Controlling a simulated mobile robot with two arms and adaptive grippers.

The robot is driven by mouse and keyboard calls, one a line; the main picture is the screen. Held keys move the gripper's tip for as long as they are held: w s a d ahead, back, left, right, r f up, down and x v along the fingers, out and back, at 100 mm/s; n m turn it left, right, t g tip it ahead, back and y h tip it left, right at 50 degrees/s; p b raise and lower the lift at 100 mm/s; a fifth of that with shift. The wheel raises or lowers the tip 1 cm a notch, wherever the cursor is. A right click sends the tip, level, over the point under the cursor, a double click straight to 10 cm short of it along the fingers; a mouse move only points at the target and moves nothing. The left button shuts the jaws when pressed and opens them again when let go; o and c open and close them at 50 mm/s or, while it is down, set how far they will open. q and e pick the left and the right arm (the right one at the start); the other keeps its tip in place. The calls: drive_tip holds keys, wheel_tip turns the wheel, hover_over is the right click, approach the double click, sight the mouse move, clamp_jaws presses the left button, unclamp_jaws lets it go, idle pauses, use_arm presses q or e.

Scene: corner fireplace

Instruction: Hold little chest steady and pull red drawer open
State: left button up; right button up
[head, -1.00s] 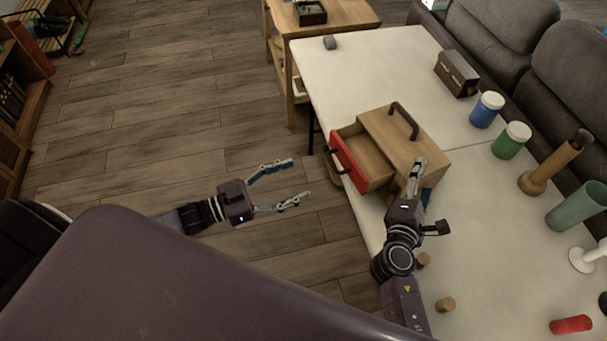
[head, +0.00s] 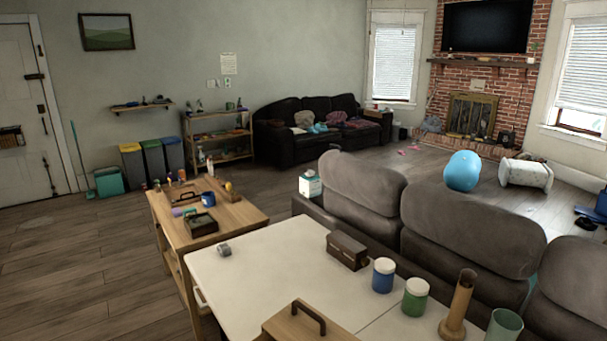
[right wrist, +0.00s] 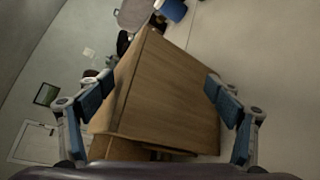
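The little chest (head: 285,328) is light wood with a dark handle (head: 309,318) on top. Only its top shows, at the bottom edge of the head view; its red drawer is out of frame there. In the right wrist view the chest's plain wooden side (right wrist: 170,95) fills the middle. My right gripper (right wrist: 160,92) is open, with its blue-padded fingers spread on either side of the chest. I cannot tell whether the pads touch it. My left gripper is in neither view.
A wooden side table (head: 240,218) stands beyond.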

drive_tip(key=shift+w, duration=0.1)
drive_tip(key=o, duration=0.5)
drive_tip(key=shift+r, duration=0.1)
drive_tip(key=shift+c, duration=0.2)
